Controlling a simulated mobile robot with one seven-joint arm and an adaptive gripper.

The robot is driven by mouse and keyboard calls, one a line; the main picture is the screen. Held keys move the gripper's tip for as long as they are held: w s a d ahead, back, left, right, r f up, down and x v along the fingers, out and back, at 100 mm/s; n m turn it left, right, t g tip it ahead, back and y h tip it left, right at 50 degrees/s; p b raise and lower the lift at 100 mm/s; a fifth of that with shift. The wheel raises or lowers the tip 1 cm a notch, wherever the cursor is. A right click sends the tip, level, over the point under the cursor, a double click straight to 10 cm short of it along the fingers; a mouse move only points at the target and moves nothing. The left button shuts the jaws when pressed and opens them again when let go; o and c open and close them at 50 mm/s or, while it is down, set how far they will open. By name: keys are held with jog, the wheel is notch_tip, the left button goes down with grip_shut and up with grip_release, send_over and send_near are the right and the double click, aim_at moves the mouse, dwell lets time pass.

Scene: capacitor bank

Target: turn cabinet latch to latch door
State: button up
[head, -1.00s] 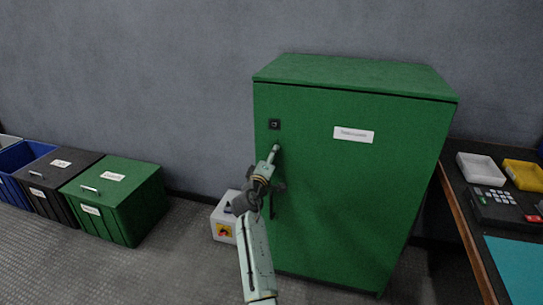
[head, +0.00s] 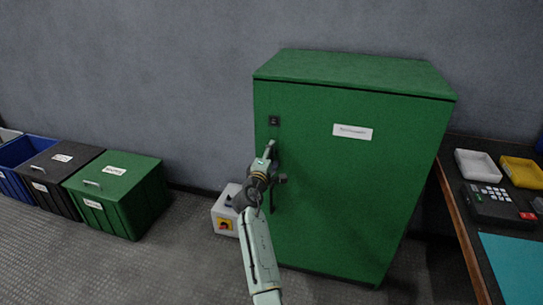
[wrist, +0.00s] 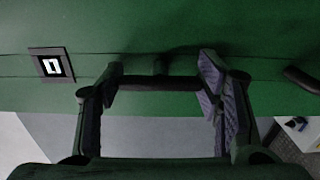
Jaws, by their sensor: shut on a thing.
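The green cabinet (head: 350,200) stands against the wall in the head view, with its door flush in the frame. My gripper (head: 271,148) is at the left edge of the door, just below a small black square plate (head: 274,120). In the wrist view my gripper (wrist: 160,78) has its fingers on either side of a dark horizontal bar, the cabinet latch (wrist: 158,83), and is shut on it. The black plate with a white mark (wrist: 52,65) shows to the left there. My gripper hides most of the latch in the head view.
A dark door handle (wrist: 302,79) is at the right in the wrist view. A white box (head: 225,213) with a yellow label stands on the floor left of the cabinet. Lidded bins (head: 120,190) stand further left. A workbench (head: 460,215) with trays is at the right.

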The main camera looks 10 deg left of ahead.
jog(key=o, duration=1.2)
jog(key=s, duration=1.2)
jog(key=shift+a, duration=0.4)
